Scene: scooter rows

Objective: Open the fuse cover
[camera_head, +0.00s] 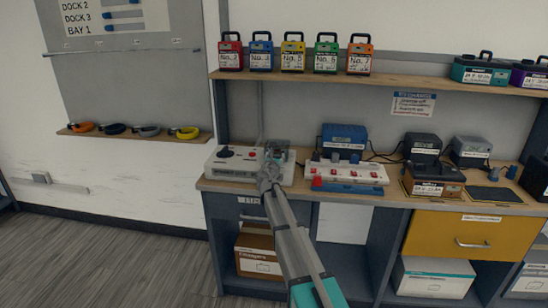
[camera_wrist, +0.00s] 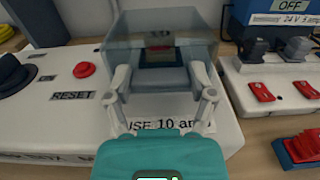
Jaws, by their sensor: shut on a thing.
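The fuse cover (camera_wrist: 160,28) is a clear, smoky box on the white control box (camera_wrist: 60,128), above a label reading about "FUSE 10 amp". Through it shows a dark holder with a red part. In the head view the cover (camera_head: 277,147) is small, at the right part of the white box (camera_head: 222,166). My gripper (camera_wrist: 160,80) has one finger on each side of the cover's near edge and is shut on it. In the head view my gripper (camera_head: 269,172) partly hides the cover. I cannot tell whether the cover is lifted at all.
A black knob (camera_wrist: 14,74) and a red RESET button (camera_wrist: 84,70) are left of the cover. A white strip with red switches (camera_head: 345,172) stands close on the right. A shelf (camera_head: 400,82) with several coloured padlock-like boxes runs above the bench.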

